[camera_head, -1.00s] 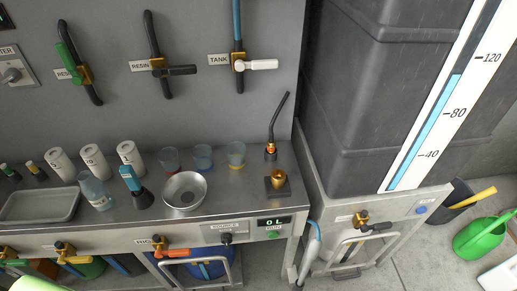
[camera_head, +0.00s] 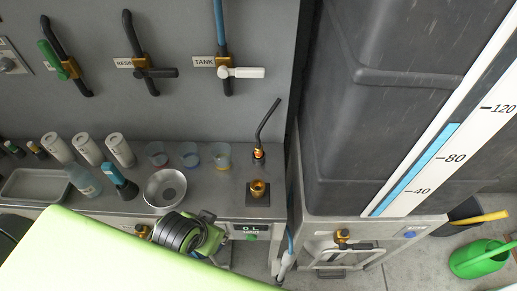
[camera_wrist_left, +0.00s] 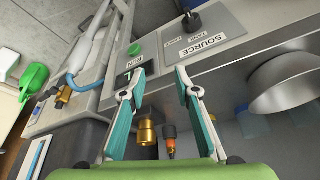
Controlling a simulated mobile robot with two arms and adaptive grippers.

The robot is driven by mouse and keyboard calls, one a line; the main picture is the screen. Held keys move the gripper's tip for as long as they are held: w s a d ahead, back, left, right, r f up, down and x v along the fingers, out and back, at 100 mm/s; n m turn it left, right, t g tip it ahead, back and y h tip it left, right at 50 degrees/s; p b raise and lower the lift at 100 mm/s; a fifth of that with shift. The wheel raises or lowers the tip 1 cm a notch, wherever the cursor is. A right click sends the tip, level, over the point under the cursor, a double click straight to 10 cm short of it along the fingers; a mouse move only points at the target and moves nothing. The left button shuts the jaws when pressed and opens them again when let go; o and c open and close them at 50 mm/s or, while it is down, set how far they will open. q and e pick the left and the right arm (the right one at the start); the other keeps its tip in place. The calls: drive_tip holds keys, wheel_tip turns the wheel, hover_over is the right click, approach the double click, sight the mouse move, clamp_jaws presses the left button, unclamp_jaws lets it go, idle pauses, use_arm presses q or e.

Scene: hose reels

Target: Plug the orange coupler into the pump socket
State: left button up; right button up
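The orange coupler (camera_head: 258,154) stands upright near the back of the steel counter, with a bent black hose rising from it. The brass pump socket (camera_head: 258,187) sits on a dark square base in front of it, apart from it. In the left wrist view, the socket (camera_wrist_left: 147,134) and the coupler (camera_wrist_left: 171,143) show side by side beyond the fingers. My left gripper (camera_wrist_left: 160,76) is open and empty, its teal-padded fingers spread before the counter's front panel. In the head view, my green arm comes in from lower left and ends near the counter's front edge. My right gripper is not in view.
The front panel has a source knob (camera_wrist_left: 191,21) and a green run button (camera_wrist_left: 135,50). A grey tank (camera_head: 390,110) stands at right. Valves hang on the wall.

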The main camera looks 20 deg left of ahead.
use_arm(q)
drive_tip(key=w+r+t, duration=0.2)
drive_tip(key=w+r, duration=0.1)
drive_tip(key=r, duration=0.1)
drive_tip(key=t+h, duration=0.1)
drive_tip(key=t, duration=0.5)
approach(258, 144)
drive_tip(key=x, duration=0.3)
drive_tip(key=p+x, duration=0.1)
drive_tip(key=x, duration=0.2)
drive_tip(key=shift+d+f, duration=0.2)
drive_tip(key=shift+n, duration=0.3)
drive_tip(key=shift+a+p+x, duration=0.2)
drive_tip(key=shift+p+x, duration=0.35)
drive_tip(key=shift+x, duration=1.8)
drive_tip(key=shift+r, duration=0.15)
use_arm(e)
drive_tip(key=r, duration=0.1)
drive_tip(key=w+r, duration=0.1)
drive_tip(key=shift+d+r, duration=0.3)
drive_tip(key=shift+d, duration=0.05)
use_arm(q)
clamp_jaws()
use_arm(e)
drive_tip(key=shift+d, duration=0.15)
